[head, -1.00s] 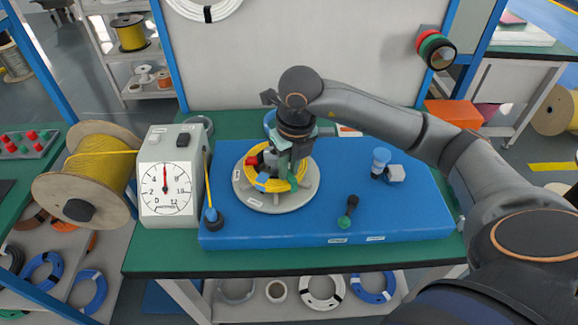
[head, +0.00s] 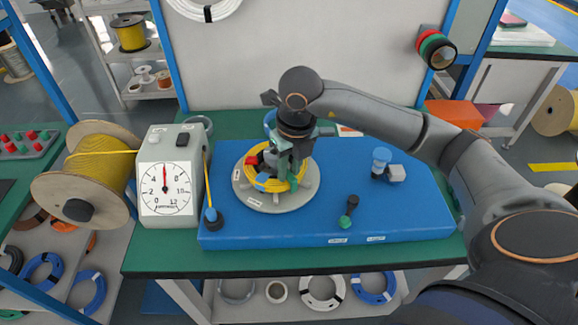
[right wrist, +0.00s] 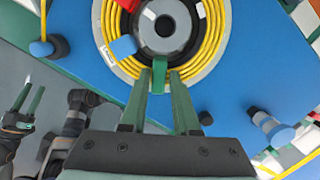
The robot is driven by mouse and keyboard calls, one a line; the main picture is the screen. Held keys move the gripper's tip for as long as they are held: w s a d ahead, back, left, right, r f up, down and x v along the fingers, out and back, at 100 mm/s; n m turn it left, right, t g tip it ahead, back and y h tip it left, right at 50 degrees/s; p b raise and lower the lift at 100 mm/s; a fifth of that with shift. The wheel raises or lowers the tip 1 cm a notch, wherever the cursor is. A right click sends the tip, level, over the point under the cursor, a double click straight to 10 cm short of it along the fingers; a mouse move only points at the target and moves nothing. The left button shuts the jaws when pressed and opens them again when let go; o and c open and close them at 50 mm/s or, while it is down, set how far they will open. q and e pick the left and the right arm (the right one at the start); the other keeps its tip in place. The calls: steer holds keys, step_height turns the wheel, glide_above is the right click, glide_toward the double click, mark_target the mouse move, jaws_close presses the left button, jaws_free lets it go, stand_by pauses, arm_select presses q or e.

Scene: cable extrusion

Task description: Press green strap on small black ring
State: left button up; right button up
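The green strap (right wrist: 159,76) lies at the near rim of a yellow cable coil (right wrist: 106,42). My right gripper (right wrist: 159,74) points at it, with one finger on each side and thin gaps visible, so the fingers look open around it. Contact with the strap cannot be told. A black and grey round hub (right wrist: 165,27) sits inside the coil; whether it is the small black ring is unclear. In the head view my right gripper (head: 289,166) is down over the coil and hides much of it. My left gripper (right wrist: 27,108) shows only in the right wrist view, its fingers apart and empty.
The coil lies on a grey round plate (head: 258,206) on a blue board (head: 320,226). A blue strap (right wrist: 124,46) and a red strap (head: 251,160) are also at the coil. A dial gauge box (head: 168,205) and yellow cable spool (head: 85,203) stand left.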

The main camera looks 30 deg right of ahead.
steer(key=o, duration=0.3)
steer(key=shift+a, duration=0.1)
step_height(320, 180, up, 8)
steer(key=p, duration=0.5)
steer(key=shift+r+p, duration=0.1)
steer(key=shift+p, duration=0.3)
stand_by(0.8)
